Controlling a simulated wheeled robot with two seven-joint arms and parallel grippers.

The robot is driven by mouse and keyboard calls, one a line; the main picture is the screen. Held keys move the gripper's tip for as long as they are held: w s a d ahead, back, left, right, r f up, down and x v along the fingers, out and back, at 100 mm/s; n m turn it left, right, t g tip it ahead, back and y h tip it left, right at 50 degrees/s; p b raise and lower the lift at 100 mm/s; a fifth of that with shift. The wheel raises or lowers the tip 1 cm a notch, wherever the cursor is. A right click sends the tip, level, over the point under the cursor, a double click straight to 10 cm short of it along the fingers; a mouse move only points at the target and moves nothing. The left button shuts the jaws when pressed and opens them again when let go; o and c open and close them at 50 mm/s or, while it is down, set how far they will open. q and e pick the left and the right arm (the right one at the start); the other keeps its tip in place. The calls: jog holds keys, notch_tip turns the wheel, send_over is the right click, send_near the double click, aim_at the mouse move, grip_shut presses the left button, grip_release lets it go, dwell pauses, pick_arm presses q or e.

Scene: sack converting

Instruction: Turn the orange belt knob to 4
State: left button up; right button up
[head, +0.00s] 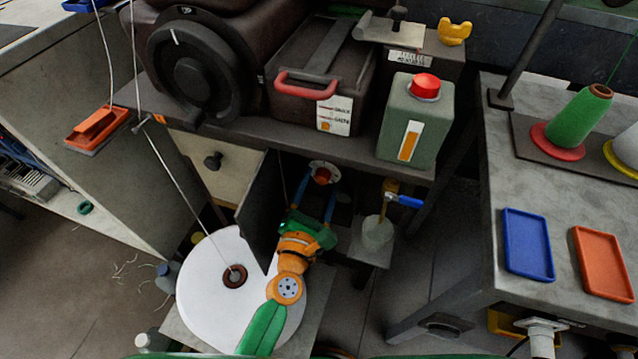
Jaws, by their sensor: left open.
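A round orange-red knob (322,174) on a pale dial plate sits under the dark bench top, in shadow; I take it for the belt knob. The dial's numbers and the knob's pointer are too small to read. My left gripper (315,188), on a green and orange arm from below, has its two blue fingers open and pointing at the knob. One finger is on each side, just below the dial. I cannot tell whether they touch the knob. My right gripper is not in view.
The bench top (350,150) overhangs the knob. A dark upright panel (258,212) stands left of the gripper, and a white disc (205,290) lies below. A blue-handled valve (405,200) and a pale cup (377,232) are close on the right. A green can (413,130) stands above.

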pick_arm(q)
grip_shut()
